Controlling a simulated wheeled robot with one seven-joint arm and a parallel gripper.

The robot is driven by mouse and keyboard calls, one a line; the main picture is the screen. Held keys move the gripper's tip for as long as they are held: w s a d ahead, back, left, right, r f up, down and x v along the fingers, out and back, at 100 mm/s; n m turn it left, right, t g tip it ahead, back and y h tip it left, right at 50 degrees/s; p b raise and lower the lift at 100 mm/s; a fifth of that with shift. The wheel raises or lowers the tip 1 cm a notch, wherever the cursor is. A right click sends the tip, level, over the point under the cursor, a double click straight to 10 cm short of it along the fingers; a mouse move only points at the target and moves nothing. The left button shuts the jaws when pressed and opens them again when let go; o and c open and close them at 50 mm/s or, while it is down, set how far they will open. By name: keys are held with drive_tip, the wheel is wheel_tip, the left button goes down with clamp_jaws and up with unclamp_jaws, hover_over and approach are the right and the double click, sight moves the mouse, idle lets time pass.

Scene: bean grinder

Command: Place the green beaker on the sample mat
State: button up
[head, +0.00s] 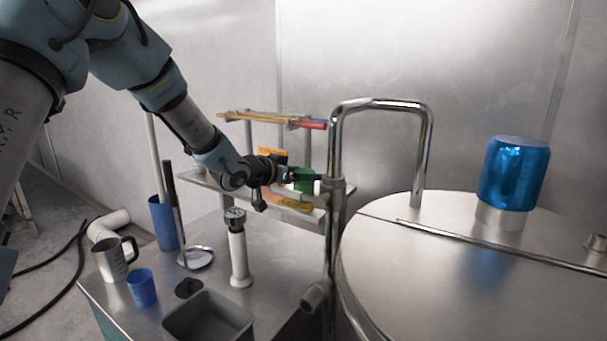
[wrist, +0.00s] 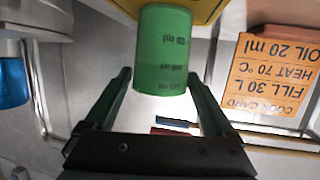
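The green beaker (wrist: 162,55) with dark volume marks fills the top middle of the wrist view. The tips of my gripper (wrist: 160,82) lie against its two sides, so it appears shut on it. In the head view the beaker (head: 304,181) is partly hidden behind my gripper (head: 290,175), over the small shelf. A yellow-orange mat, which looks like the sample mat (head: 294,206), lies on that shelf just below. Its yellow edge (wrist: 205,9) shows beyond the beaker in the wrist view. I cannot tell whether the beaker touches it.
An orange cook card (wrist: 272,75) stands behind the shelf. A bent steel pipe (head: 336,140) rises close to the right of my gripper. A steel vessel with a blue dome (head: 513,175) is at right. A mug (head: 113,262), blue cup (head: 141,288) and grey bin (head: 208,320) stand below.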

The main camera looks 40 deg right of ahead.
drive_tip(key=shift+o, duration=0.6)
drive_tip(key=shift+r, duration=0.1)
drive_tip(key=shift+a+r, duration=0.1)
drive_tip(key=b+v, duration=0.2)
drive_tip(key=v, duration=0.9)
drive_tip(key=shift+a+r, duration=0.15)
drive_tip(key=shift+a, duration=0.25)
